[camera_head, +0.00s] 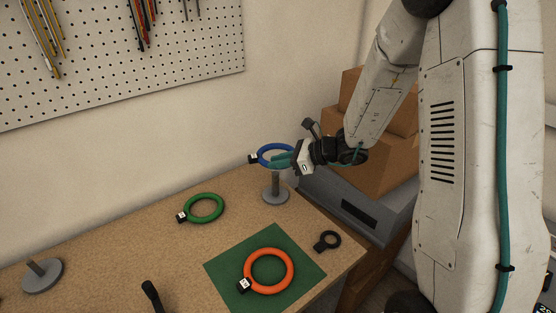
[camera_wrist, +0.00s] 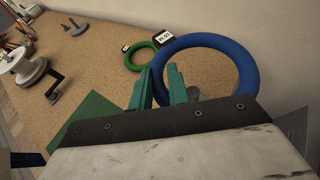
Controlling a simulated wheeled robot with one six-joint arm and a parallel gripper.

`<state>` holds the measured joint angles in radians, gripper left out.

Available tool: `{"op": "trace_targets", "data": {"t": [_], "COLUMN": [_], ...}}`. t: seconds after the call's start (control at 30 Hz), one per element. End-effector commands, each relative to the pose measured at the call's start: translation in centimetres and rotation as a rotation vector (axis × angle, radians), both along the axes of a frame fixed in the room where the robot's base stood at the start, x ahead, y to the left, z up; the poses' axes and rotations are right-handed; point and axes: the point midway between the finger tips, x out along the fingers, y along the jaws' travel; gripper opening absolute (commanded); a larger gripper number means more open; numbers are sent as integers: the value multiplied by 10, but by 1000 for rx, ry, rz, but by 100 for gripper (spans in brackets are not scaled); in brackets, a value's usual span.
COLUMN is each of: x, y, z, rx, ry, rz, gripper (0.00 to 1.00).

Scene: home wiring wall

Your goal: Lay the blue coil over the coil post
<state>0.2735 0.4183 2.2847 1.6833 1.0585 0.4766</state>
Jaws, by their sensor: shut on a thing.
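The blue coil (camera_head: 268,146) is a ring with a black label tag, held above the bench near its back right corner. My gripper (camera_head: 281,160) is shut on the coil's near side, coming from the right. In the wrist view, the gripper's teal fingers (camera_wrist: 160,72) straddle the left part of the blue coil (camera_wrist: 247,68). The coil post (camera_head: 275,184) stands upright on a round grey base, directly below the coil in the head view. A grey round top, likely the post (camera_wrist: 193,92), shows inside the ring in the wrist view. I cannot tell the height gap.
A green coil (camera_head: 220,208) lies on the bench to the left. An orange coil (camera_head: 291,268) lies on a green mat (camera_head: 225,266) in front. Another post (camera_head: 42,274) stands far left. A grey case (camera_head: 350,200) and boxes stand right.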

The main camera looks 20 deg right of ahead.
Motion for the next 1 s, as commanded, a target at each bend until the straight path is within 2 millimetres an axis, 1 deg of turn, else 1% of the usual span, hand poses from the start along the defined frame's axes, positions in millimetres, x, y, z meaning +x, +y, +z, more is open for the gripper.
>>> {"op": "trace_targets", "data": {"t": [0.8,1.0], "x": [0,1], "y": [2,2], "z": [-62,-75], "rx": [0,0], "ry": [1,0], "rz": [2,1], "gripper": [0,0]}}
